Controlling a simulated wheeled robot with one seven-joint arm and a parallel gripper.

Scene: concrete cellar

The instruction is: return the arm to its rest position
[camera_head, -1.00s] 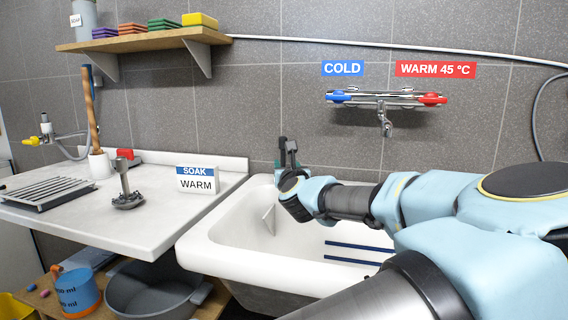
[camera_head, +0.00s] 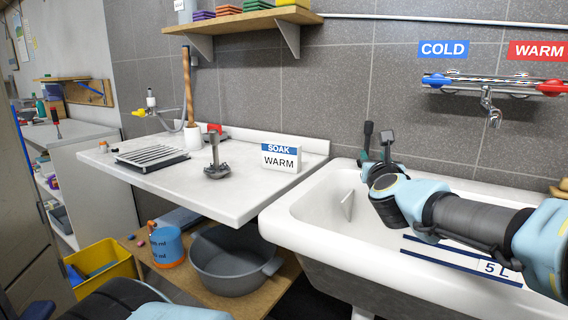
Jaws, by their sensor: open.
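My arm reaches in from the right over the white sink (camera_head: 290,226). My gripper (camera_head: 378,140) is at its far end, above the sink's back part near the tiled wall, with its fingers pointing up. The two dark fingers stand apart, and nothing shows between them. The sink shows dark blue level lines and a "5 L" mark on its inside, partly hidden behind my arm.
The white counter (camera_head: 165,184) left of the sink carries a drain rack (camera_head: 150,160), a metal tool (camera_head: 215,160) and a "SOAK WARM" sign (camera_head: 281,158). A mixer tap (camera_head: 490,88) is on the wall. A grey basin (camera_head: 230,262) and a yellow bin (camera_head: 103,268) are below.

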